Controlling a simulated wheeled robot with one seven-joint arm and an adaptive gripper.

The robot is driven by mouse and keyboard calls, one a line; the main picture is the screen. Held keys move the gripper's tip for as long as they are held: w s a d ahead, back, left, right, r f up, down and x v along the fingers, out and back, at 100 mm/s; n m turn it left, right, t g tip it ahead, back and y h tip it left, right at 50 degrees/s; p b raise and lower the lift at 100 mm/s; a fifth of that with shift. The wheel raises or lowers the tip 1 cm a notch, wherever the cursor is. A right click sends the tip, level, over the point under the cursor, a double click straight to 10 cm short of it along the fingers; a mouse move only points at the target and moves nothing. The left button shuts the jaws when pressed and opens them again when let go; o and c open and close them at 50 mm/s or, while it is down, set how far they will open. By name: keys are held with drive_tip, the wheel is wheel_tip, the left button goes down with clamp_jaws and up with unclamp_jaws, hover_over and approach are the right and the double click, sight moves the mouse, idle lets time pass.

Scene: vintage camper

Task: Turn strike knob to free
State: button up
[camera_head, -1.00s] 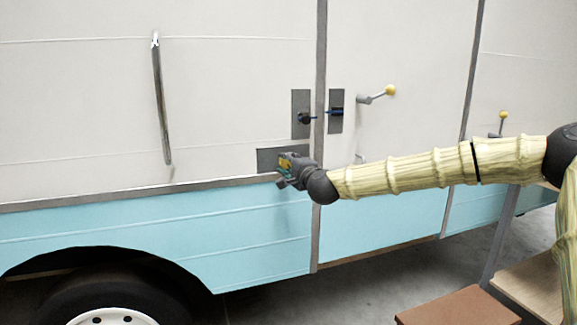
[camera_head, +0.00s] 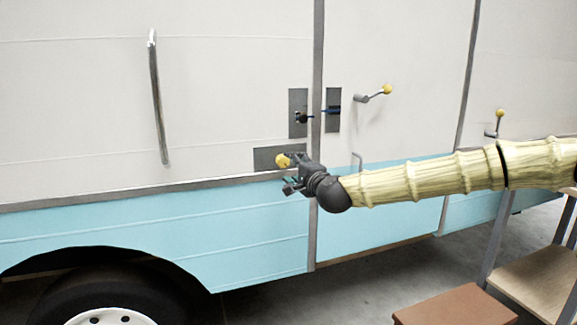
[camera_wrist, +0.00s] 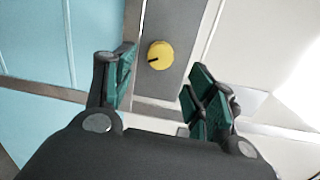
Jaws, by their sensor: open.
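The yellow round knob (camera_head: 283,160) sits on a dark grey plate (camera_head: 262,158) low on the camper wall. In the wrist view the knob (camera_wrist: 160,55) shows whole, with a short dark mark line near its lower left edge. My gripper (camera_head: 291,174) is open and empty, just right of and below the knob in the head view. In the wrist view the green-padded fingers of my gripper (camera_wrist: 163,88) are spread wide, with the knob beyond the gap between them and apart from both. No label for the knob's settings can be read.
Above are two more dark plates with a black knob (camera_head: 301,118) and a blue latch piece (camera_head: 334,110). A yellow-tipped crank (camera_head: 375,94) sticks out to the right. A long metal handle (camera_head: 157,100) is at left. A brown box top (camera_head: 455,307) is at lower right.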

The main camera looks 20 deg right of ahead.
drive_tip(key=s, duration=0.6)
drive_tip(key=shift+d, duration=0.35)
drive_tip(key=shift+r, duration=0.1)
